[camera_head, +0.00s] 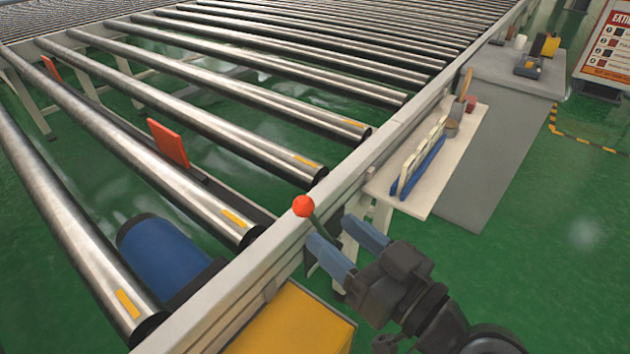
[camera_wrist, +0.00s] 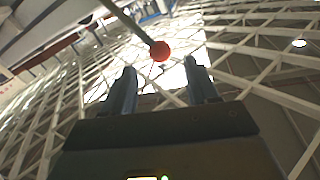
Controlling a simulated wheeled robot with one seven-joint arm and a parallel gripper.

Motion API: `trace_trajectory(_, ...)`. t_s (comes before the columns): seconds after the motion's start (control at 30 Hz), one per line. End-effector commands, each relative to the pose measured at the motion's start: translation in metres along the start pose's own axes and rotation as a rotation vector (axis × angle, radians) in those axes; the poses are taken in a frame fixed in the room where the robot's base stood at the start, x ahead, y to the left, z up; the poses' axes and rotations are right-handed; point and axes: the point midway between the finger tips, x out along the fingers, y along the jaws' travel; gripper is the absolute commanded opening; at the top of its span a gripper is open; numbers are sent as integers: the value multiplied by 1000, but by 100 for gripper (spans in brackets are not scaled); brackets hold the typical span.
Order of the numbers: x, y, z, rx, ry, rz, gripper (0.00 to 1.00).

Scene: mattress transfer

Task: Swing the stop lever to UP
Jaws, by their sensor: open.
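The stop lever has a red ball knob (camera_head: 303,206) on a thin dark rod, mounted at the side rail of the roller conveyor. In the head view the rod runs from the knob down and right toward my gripper (camera_head: 345,245). My gripper is open, its two blue-grey fingers apart beside the lever. In the wrist view the red knob (camera_wrist: 160,50) shows between and beyond the fingertips of my gripper (camera_wrist: 160,75), with the rod coming from the upper left. Whether a finger touches the rod cannot be told. The lever's pivot is hidden.
The conveyor rail (camera_head: 375,142) runs diagonally beside my gripper. An orange-red plate (camera_head: 168,143) stands up between rollers. A yellow box (camera_head: 295,322) is below the rail. Green floor lies open at right.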

Motion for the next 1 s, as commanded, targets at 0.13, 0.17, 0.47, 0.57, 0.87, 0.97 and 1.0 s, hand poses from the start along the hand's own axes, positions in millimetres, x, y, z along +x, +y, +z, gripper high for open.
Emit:
trace_trajectory(0.13, 11, -2, -3, -1, 4, -10, 59)
trace_trajectory(0.17, 14, -2, -3, -1, 3, -10, 59)
trace_trajectory(0.47, 59, -2, -3, -1, 3, -7, 59)
trace_trajectory(0.57, 70, -1, -2, -1, 3, -7, 59)
trace_trajectory(0.87, 80, -1, -1, -1, 2, -6, 59)
trace_trajectory(0.97, 80, -1, -1, -1, 2, -6, 59)
trace_trajectory(1.0, 80, -1, -1, -1, 2, -6, 57)
